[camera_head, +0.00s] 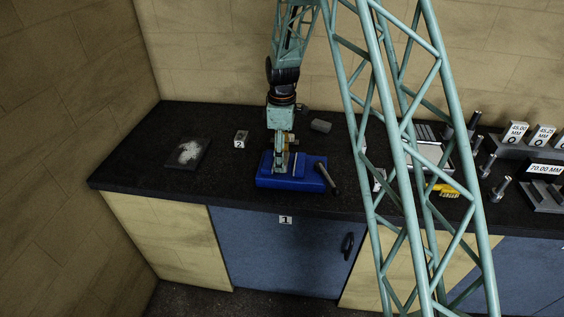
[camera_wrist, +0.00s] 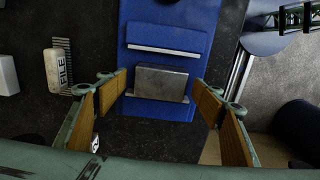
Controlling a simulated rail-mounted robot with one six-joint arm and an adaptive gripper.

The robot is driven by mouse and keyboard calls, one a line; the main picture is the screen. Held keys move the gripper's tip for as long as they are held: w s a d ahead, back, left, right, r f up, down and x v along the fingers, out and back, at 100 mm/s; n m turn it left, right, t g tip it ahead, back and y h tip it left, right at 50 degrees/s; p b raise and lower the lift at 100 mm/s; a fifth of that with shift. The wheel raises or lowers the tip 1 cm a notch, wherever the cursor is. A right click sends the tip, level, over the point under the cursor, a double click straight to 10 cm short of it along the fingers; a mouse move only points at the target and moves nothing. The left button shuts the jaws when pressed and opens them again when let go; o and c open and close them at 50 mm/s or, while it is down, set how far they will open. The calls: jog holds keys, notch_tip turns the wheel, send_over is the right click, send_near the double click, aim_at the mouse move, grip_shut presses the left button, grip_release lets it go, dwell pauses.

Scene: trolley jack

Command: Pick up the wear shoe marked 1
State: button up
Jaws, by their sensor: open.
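A grey metal block (camera_wrist: 161,83) sits in the blue vise (camera_wrist: 165,12) between its light jaws in the wrist view. No number shows on the block itself, so I cannot tell for sure that it is the wear shoe marked 1. A white tag reading 1 (camera_head: 285,220) is on the bench front below the blue vise (camera_head: 267,182) in the head view. My gripper (camera_wrist: 160,88) is open, with one finger to each side of the block and apart from it in the picture. In the head view, my gripper (camera_head: 281,165) is over the vise and hides part of it.
The vise handle (camera_head: 328,178) sticks out at the vise's right. A small block marked 2 (camera_head: 240,139) and a grey block (camera_head: 320,125) lie behind. A dark plate with white powder (camera_head: 187,153) lies left. A tool labelled FILE (camera_wrist: 60,70) shows in the wrist view.

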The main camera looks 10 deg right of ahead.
jog(key=shift+f, duration=0.45)
dwell(0.3)
jog(key=c, duration=1.6)
